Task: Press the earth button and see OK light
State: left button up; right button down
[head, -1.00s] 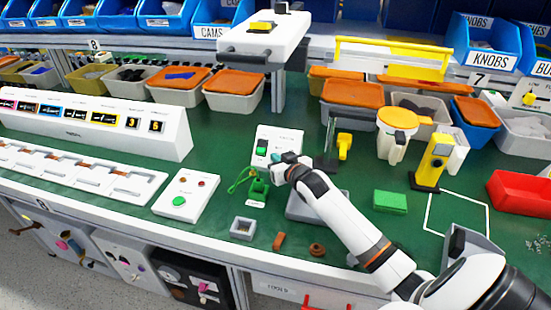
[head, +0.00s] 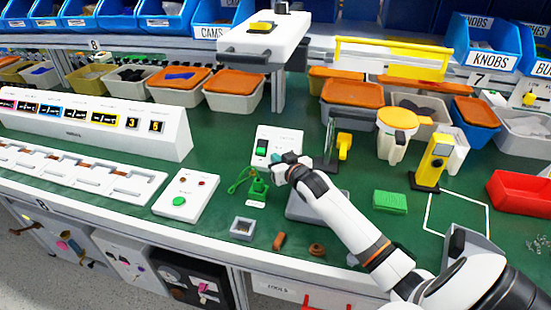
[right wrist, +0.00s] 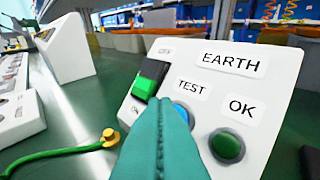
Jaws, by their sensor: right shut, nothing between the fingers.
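The white earth tester (head: 279,140) stands on the green bench in the middle of the head view. The right wrist view shows its EARTH panel (right wrist: 262,85), a green rocker switch (right wrist: 150,80), a blue TEST button (right wrist: 184,115) and a dark green OK light (right wrist: 227,146). The light looks dark, with no clear glow. My right gripper (right wrist: 170,112) is shut and empty, its teal fingertips in front of the TEST button and covering most of it. I cannot tell whether they touch or press it. My left gripper is not in view.
A white box with a green button (head: 180,201) is at the left. A yellow-handled clamp (head: 344,145) stands close on the right.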

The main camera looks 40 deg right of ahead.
jog(key=shift+w+d+f, duration=0.25)
jog(key=shift+f, duration=0.1)
dwell(0.8)
dwell(0.4)
jog(key=shift+s+a+r+p, duration=0.45)
jog(key=shift+r+p, duration=0.15)
jog(key=shift+p, duration=0.35)
jog(key=shift+s+a+r+p, duration=0.15)
jog(key=shift+a+r+p, duration=0.1)
jog(key=shift+r+p, duration=0.25)
jog(key=s+a+r+p, duration=0.2)
jog(key=p, duration=0.2)
jog(key=shift+a+r, duration=0.15)
jog(key=shift+r, duration=0.05)
